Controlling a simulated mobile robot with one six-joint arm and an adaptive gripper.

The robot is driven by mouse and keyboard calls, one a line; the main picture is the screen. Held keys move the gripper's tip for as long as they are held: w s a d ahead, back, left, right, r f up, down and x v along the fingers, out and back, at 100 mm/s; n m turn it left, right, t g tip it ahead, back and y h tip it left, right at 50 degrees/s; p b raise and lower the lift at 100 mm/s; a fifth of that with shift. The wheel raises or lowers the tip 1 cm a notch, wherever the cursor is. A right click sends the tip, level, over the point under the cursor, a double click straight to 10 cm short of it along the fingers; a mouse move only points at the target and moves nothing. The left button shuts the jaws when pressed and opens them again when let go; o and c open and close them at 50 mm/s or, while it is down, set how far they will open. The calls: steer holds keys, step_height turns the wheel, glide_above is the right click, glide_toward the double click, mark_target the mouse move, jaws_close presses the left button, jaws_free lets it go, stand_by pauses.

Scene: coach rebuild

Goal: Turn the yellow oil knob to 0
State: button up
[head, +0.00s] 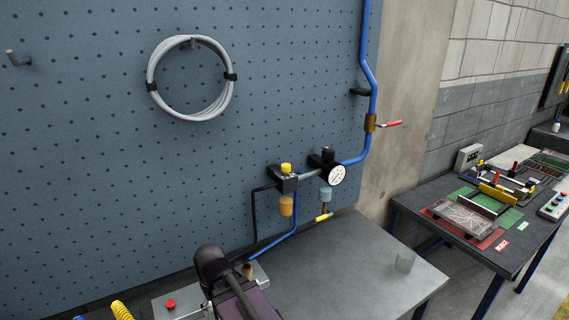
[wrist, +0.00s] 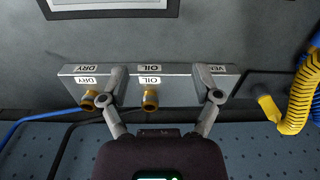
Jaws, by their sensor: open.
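The yellow oil knob (head: 286,168) sits on top of a dark block above an amber bowl (head: 286,205) on the pegboard, in the middle of the head view. Its dial marks are too small to read. My gripper (wrist: 160,82) is open in the wrist view, low and left of the knob. Its fingers straddle the OIL part of a grey metal block (wrist: 182,92) labelled DRY, OIL and VEN. A brass fitting (wrist: 150,99) under OIL lies between the fingers, with nothing gripped. The yellow knob does not show in the wrist view.
A round gauge (head: 337,175) and a blue pipe (head: 366,70) stand right of the knob. A red-handled valve (head: 390,124) juts from the pipe. A yellow coiled hose (wrist: 300,95) lies right of my gripper.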

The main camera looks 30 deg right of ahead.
steer(key=w+d+r+y+p, duration=0.1)
steer(key=w+d+r+p, duration=0.1)
steer(key=r+p, duration=0.4)
steer(key=w+d+r+p, duration=0.1)
steer(key=w+r+p, duration=0.1)
steer(key=r+p, duration=0.35)
steer(key=n+t+y+p, duration=0.8)
steer(key=t, duration=0.2)
glide_toward(288, 165)
steer(key=v, duration=0.3)
steer(key=shift+r, duration=0.1)
steer(key=shift+a+b, duration=0.15)
steer(key=shift+b, duration=0.15)
steer(key=b+x, duration=0.4)
steer(key=x, duration=0.7)
steer(key=shift+w+a+f, duration=0.15)
steer(key=shift+w+f, duration=0.1)
steer(key=shift+f, duration=0.1)
steer(key=shift+b+x, duration=0.55)
steer(key=shift+x, duration=0.4)
